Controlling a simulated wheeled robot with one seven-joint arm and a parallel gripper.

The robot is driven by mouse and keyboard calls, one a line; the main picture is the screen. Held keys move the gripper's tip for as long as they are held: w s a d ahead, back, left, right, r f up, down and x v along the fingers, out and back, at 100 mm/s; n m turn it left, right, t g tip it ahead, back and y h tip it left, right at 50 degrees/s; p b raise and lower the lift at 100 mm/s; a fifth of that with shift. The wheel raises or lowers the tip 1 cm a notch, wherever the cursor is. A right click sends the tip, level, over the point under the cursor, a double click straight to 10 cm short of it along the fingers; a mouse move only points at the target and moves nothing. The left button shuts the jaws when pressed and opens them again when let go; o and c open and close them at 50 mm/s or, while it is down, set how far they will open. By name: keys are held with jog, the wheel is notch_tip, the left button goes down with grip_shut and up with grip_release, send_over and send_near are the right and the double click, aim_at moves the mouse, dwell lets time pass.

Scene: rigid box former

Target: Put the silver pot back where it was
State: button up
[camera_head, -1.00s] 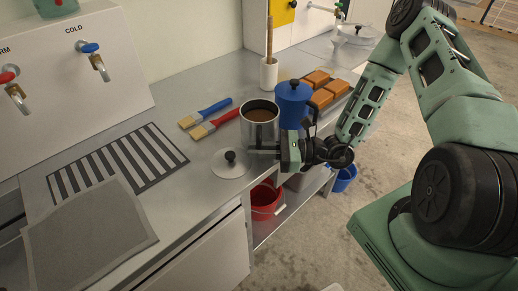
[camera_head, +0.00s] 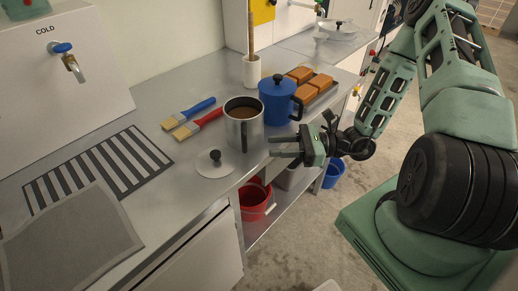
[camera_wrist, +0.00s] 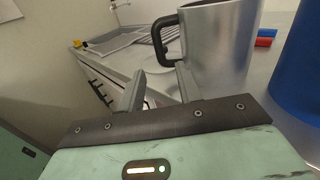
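The silver pot (camera_head: 243,128) stands upright on the grey counter, open at the top with brown contents inside. Its dark handle faces the front of the counter. In the wrist view the silver pot (camera_wrist: 222,45) is just beyond the fingers, with its black handle at the left. My gripper (camera_head: 272,147) is to the right of the pot and in front of it, at the counter's edge. Its two fingers are apart with nothing between them, and it does not hold the pot. A round lid with a black knob (camera_head: 215,160) lies flat on the counter in front of the pot.
A blue pot (camera_head: 276,101) stands close behind the silver pot on the right. Brown blocks (camera_head: 308,82) lie behind it. Two brushes (camera_head: 195,121) lie left of the pot. A striped grille (camera_head: 100,172) and a grey mat (camera_head: 68,240) are further left.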

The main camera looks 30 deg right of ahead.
jog(key=s+a+r+n+g+h, duration=0.4)
jog(key=s+a+r+n+h, duration=0.3)
jog(key=n, duration=0.8)
jog(key=s+a+r+n+g+h, duration=0.4)
jog(key=s+a+r+n+h, duration=0.3)
jog(key=n, duration=0.9)
jog(key=s+a+h, duration=0.1)
jog(key=s, duration=0.1)
jog(key=shift+s+a, duration=0.3)
jog(key=shift+a, duration=0.1)
